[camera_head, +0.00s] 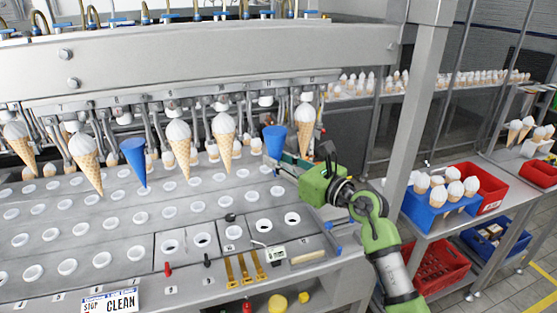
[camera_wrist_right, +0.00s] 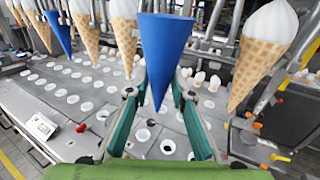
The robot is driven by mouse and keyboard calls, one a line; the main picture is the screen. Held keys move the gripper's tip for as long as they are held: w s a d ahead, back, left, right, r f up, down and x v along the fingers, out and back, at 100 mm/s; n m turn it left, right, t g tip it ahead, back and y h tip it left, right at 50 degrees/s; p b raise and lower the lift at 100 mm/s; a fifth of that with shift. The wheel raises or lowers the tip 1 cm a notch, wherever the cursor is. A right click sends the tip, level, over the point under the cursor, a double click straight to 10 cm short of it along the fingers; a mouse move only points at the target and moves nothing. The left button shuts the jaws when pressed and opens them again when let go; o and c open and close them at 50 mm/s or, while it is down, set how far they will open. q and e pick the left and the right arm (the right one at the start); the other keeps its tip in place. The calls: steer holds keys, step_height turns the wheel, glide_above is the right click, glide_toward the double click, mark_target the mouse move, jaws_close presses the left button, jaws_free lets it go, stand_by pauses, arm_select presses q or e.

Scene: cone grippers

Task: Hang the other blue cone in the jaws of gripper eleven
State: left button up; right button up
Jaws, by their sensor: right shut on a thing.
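My right gripper (camera_head: 286,158) is shut on a blue cone (camera_head: 275,140), held upright, tip down, under the overhead row of machine grippers, between two ice cream cones. In the right wrist view the same cone (camera_wrist_right: 164,45) stands between the green fingers, its tip above the perforated plate. Its top lies close to the machine jaws above; I cannot tell whether they touch it. A second blue cone (camera_head: 134,162) hangs farther left in the row and also shows in the wrist view (camera_wrist_right: 60,30). The number labels are too small to read surely. My left gripper is out of view.
Ice cream cones hang on both sides, the nearest right (camera_head: 304,125) and left (camera_head: 224,135). Below is a plate with holes (camera_head: 110,225). A steel post (camera_head: 418,110) stands right of my arm. Blue (camera_head: 440,205) and red (camera_head: 490,195) bins stand on a side table.

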steer(key=shift+w+a+b, duration=0.3)
steer(key=shift+w+b, duration=0.2)
steer(key=shift+w, duration=0.35)
steer(key=shift+w+a+b, duration=0.25)
steer(key=shift+w+b, duration=0.2)
steer(key=shift+w, duration=0.4)
steer(key=shift+w, duration=0.15)
steer(key=w+b, duration=0.1)
steer(key=w+a+b, duration=0.1)
steer(key=w+b, duration=0.1)
steer(key=shift+w+a, duration=0.1)
steer(key=shift+w, duration=0.1)
stand_by(0.3)
stand_by(0.4)
steer(key=shift+f+b, duration=0.35)
steer(key=shift+f, duration=0.2)
stand_by(1.2)
